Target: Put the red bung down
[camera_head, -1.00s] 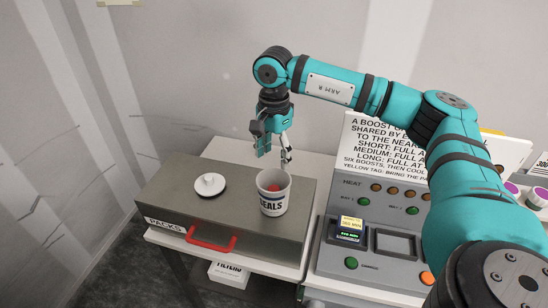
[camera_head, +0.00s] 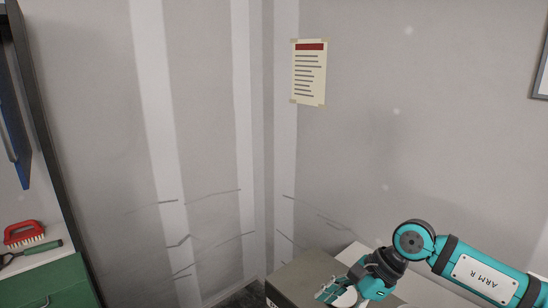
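No red bung shows in this view. My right gripper (camera_head: 345,287) is at the bottom edge of the picture, pointing down and left over the grey box top. A white round piece, which looks like the lid (camera_head: 346,299), shows partly behind or below its fingers. I cannot tell whether the gripper touches it or is shut on it. The frame edge and the fingers hide much of this area. My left gripper is not in view.
The grey box (camera_head: 300,275) stands in the corner, with a pale bench top (camera_head: 353,254) behind it. A notice (camera_head: 309,72) hangs on the wall.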

